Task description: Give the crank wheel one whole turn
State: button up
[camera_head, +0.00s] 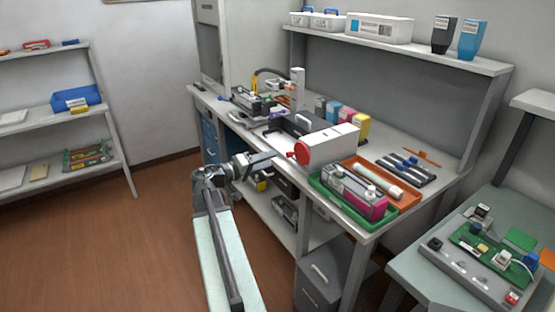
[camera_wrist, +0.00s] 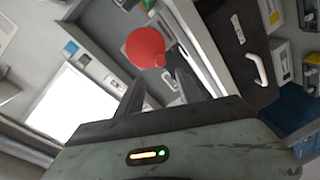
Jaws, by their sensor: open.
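The red crank wheel (camera_head: 302,153) is on the near left end of a white box-shaped machine (camera_head: 330,145) on the workbench. A small red knob sticks out from the wheel toward my gripper (camera_head: 270,157). My gripper is open and empty, just left of the wheel in the head view. In the wrist view the wheel (camera_wrist: 144,45) lies beyond the fingertips of my gripper (camera_wrist: 157,68). Its knob (camera_wrist: 160,61) appears between the fingertips. I cannot tell whether a finger touches it.
A green tray (camera_head: 352,205) with a magenta cartridge and an orange tray (camera_head: 406,200) stand right of the machine. A black open tray (camera_head: 290,125) lies behind it. The bench edge is below my gripper. Open floor (camera_head: 110,235) lies to the left.

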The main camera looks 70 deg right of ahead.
aim_at(297, 155)
jog(key=s+d+n+h+b, duration=0.1)
jog(key=s+d+n, duration=0.1)
jog(key=n, duration=0.6)
jog(key=s+d+f+n+t+b, duration=0.1)
jog(key=s+d+n+b, duration=0.1)
jog(key=d+n, duration=0.3)
jog(key=n, duration=0.4)
jog(key=shift+s+f+t+h, duration=0.25)
jog(key=shift+t+h, duration=0.05)
jog(key=shift+h, duration=0.1)
jog(key=shift+d, duration=0.1)
grip_shut()
jog(key=shift+r+m, duration=0.15)
jog(key=shift+m, duration=0.45)
